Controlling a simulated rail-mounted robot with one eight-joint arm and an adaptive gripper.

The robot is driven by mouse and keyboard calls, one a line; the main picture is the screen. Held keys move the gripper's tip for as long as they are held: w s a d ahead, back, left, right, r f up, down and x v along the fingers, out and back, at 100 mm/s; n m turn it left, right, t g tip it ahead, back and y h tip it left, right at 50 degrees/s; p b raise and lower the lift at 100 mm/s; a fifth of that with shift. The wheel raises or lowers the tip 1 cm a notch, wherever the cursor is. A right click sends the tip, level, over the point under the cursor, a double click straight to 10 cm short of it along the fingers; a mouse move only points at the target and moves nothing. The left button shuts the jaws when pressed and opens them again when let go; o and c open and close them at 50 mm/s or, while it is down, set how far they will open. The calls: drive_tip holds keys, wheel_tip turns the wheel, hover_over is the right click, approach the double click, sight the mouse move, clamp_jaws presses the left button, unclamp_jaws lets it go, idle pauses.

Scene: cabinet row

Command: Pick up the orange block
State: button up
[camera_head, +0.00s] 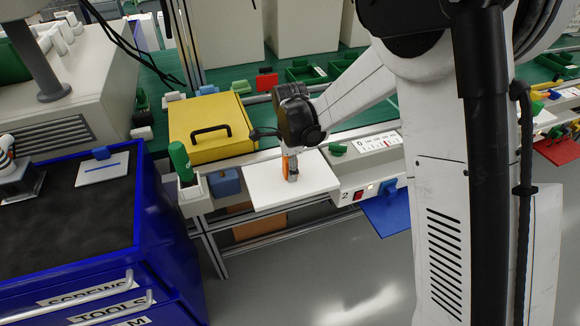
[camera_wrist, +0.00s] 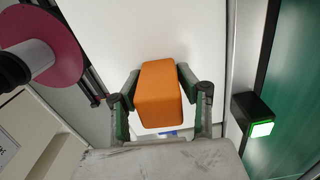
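The orange block (camera_wrist: 159,88) is between the two fingers of my gripper (camera_wrist: 157,78) in the wrist view. A fingertip meets it on the left and on the right, with no clear gap, so the gripper looks shut on it. In the head view, my gripper (camera_head: 292,170) points down over the white board (camera_head: 262,196), and a strip of the orange block (camera_head: 285,165) shows at its left side. The rest of the block is hidden by the gripper there. Whether the block touches the board or is just above it, I cannot tell.
A yellow case (camera_head: 205,112) with a black handle stands behind left of the board. A green cylinder (camera_head: 180,160) and a blue block (camera_head: 224,183) are to its left. A control box (camera_head: 357,195) is close on the right. A blue drawer cabinet (camera_head: 150,230) stands at left.

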drive_tip(key=c, duration=0.7)
drive_tip(key=shift+r, duration=0.1)
